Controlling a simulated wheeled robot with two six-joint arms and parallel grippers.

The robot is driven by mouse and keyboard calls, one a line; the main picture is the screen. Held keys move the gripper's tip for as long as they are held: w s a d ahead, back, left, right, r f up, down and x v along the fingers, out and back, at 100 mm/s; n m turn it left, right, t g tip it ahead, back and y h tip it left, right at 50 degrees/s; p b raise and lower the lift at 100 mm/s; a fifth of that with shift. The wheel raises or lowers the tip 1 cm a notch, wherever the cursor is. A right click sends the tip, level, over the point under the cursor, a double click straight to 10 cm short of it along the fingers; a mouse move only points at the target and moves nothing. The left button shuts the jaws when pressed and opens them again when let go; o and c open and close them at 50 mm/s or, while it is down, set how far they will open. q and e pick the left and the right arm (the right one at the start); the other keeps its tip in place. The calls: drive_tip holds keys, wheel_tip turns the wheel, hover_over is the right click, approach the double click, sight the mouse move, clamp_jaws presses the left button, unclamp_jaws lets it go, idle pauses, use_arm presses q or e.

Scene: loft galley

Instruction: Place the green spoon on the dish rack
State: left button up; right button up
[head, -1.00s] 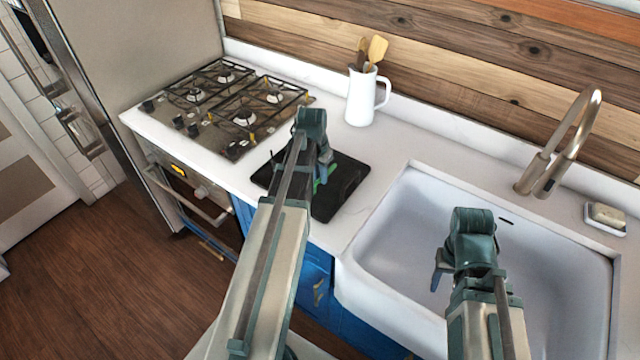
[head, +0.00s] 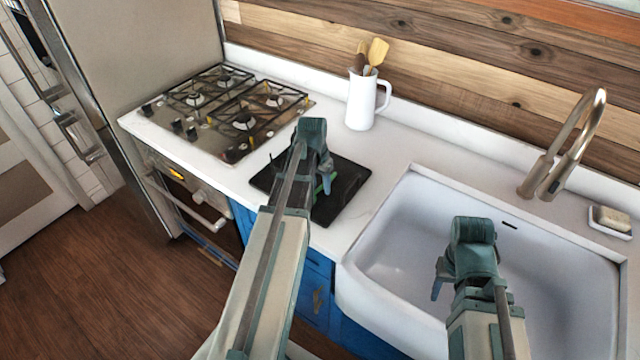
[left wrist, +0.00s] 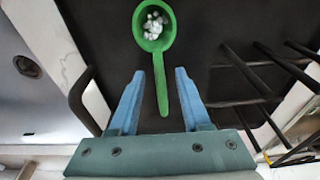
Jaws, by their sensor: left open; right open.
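The green spoon (left wrist: 160,62) lies over the black dish rack (left wrist: 100,30), its bowl away from my left gripper and some pale specks in the bowl. Its handle end sits between the open blue fingers of my left gripper (left wrist: 157,82), with gaps on both sides. In the head view the black rack (head: 343,200) is on the counter left of the sink. My left gripper (head: 326,180) is above it, and only a bit of green spoon shows there. My right gripper (head: 437,280) is open and empty over the sink, partly hidden by its wrist.
Black rods (left wrist: 255,85) stand at the right in the left wrist view. A gas stove (head: 225,110) is left of the rack. A white jug (head: 360,103) with utensils stands behind it. The white sink (head: 400,230) and tap (head: 560,160) are to the right.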

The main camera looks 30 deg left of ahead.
sight(317, 191)
use_arm(q)
wheel_tip(317, 191, up, 12)
drive_tip(key=s+p, duration=0.2)
drive_tip(key=p, duration=1)
drive_tip(key=s+d+m, duration=0.1)
drive_tip(key=s+d, duration=0.3)
drive_tip(key=d, duration=0.6)
drive_tip(key=s+d+g+y, duration=0.1)
drive_tip(key=s+d, duration=0.3)
drive_tip(key=d, duration=0.6)
drive_tip(key=s+d+m+g, duration=0.1)
drive_tip(key=s+d, duration=0.4)
drive_tip(key=d, duration=0.5)
drive_tip(key=shift+d+m, duration=0.25)
drive_tip(key=shift+m, duration=0.05)
drive_tip(key=shift+s, duration=0.1)
